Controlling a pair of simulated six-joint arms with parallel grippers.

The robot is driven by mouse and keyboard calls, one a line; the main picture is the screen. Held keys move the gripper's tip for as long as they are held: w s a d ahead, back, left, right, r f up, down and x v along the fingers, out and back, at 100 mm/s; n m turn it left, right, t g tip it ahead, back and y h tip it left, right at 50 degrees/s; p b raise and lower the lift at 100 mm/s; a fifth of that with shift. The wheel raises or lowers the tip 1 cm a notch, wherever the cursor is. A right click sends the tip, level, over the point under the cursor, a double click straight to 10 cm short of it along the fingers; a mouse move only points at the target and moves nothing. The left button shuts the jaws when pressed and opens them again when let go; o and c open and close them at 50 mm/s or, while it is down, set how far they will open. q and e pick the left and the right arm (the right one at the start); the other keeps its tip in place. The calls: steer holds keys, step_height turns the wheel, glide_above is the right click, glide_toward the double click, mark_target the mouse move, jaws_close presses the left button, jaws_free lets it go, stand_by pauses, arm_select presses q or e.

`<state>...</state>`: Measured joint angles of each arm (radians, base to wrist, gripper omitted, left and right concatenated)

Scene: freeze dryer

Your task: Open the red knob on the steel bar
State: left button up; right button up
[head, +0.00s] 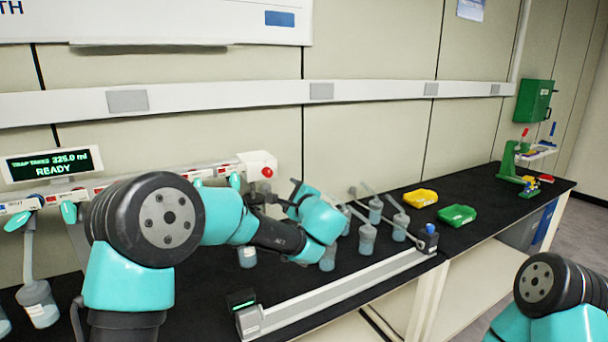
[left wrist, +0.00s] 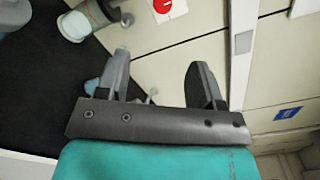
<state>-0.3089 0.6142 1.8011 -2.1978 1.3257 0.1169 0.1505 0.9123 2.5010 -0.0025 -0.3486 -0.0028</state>
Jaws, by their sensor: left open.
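A round red knob (head: 267,172) sits on a white box (head: 256,162) at the right end of the steel bar (head: 115,187), which carries several teal-handled valves. In the left wrist view a red round mark on white (left wrist: 163,7) shows at the top edge, beyond my fingers; it may be the same knob. My left gripper (head: 275,197) is just below and right of the white box, apart from the knob. Its two fingers (left wrist: 160,70) are spread with nothing between them. My right gripper is out of view; only part of that arm shows at lower right.
A display (head: 52,164) reading READY stands above the bar's left part. Several flasks (head: 367,238) stand on the black bench, behind a long grey rail (head: 340,290). Yellow (head: 420,198) and green (head: 457,215) trays lie farther right. The wall is close behind the bar.

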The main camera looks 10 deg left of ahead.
arm_select(q)
steer(key=shift+d+r, duration=0.15)
glide_toward(269, 174)
steer(key=x, duration=1)
steer(key=shift+w, duration=0.1)
stand_by(0.4)
steer(key=c, duration=0.9)
